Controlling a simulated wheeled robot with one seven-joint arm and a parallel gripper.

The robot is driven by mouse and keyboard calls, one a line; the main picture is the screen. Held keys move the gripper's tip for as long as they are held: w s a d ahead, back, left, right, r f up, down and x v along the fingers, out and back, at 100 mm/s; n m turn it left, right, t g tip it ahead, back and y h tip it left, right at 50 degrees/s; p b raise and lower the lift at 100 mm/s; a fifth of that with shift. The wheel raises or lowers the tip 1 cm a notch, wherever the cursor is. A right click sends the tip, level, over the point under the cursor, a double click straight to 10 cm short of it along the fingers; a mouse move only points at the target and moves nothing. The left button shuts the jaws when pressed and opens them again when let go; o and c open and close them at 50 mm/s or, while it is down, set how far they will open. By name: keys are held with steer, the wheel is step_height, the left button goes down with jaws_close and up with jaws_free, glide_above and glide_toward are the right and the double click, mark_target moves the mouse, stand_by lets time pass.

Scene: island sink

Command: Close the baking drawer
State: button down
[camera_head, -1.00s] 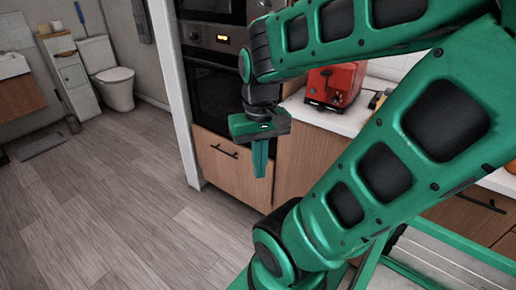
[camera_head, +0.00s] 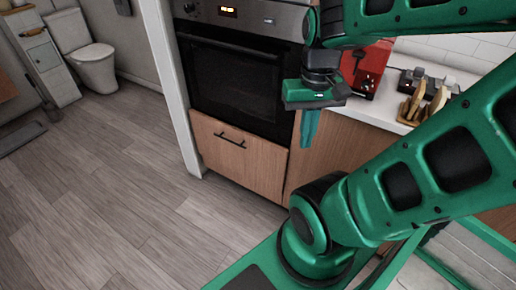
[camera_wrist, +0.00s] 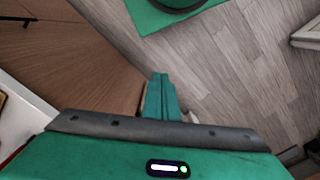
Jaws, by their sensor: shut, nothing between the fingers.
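A wooden drawer front (camera_head: 238,157) with a dark bar handle (camera_head: 230,140) sits directly below the oven in the head view. Its top edge seems to stand slightly forward of the oven; how far is hard to tell. My gripper (camera_head: 308,130) points down, shut and empty, to the right of the drawer's right edge in the picture, in front of the neighbouring cabinet. I cannot tell whether it touches anything. In the wrist view the closed green fingers (camera_wrist: 160,97) show beside a wooden cabinet surface (camera_wrist: 85,60).
The oven (camera_head: 230,80) is above the drawer. A red appliance (camera_head: 368,68) and a wooden holder (camera_head: 425,103) stand on the counter at the right. A white wall edge (camera_head: 170,85) borders the oven's left side. The wood floor (camera_head: 110,180) at left is clear.

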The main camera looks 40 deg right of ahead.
steer(key=n+t+h, duration=0.5)
steer(key=n+h, duration=0.9)
steer(key=n, duration=1.4)
glide_toward(264, 143)
steer(key=x, duration=0.4)
steer(key=shift+s+d+f, duration=0.15)
steer(key=shift+d+f, duration=0.15)
steer(key=shift+f, duration=0.1)
steer(key=shift+w+d, duration=0.3)
steer(key=shift+d, duration=0.4)
steer(key=shift+w, duration=0.15)
